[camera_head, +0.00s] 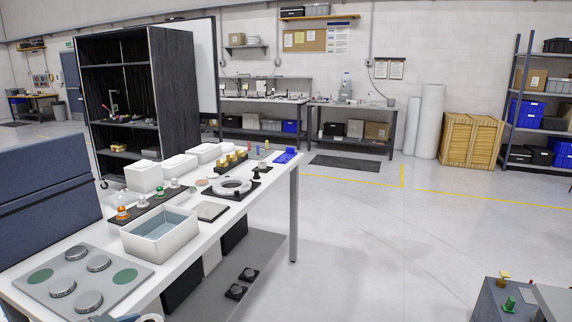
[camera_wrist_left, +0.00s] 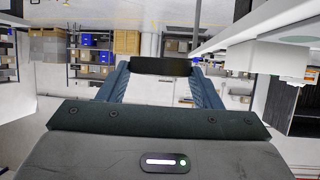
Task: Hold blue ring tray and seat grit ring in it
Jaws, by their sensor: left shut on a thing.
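My left gripper (camera_wrist_left: 160,78) shows in the left wrist view, its two blue-grey fingers shut on a dark, flat bar-like thing (camera_wrist_left: 160,66). I cannot tell what this thing is. In the head view a small blue object (camera_head: 287,156) lies at the far end of the white table; I cannot tell if it is the blue ring tray. A pale ring (camera_head: 246,183) sits on a black base mid-table. I cannot tell which piece is the grit ring. My right gripper is not in view.
The long white table (camera_head: 203,239) holds a pale bin (camera_head: 190,244), a grey plate (camera_head: 50,290) with knurled knobs and green discs, white boxes (camera_head: 144,178) and small fittings. A grey stand (camera_head: 488,306) is at lower right. The floor between is clear.

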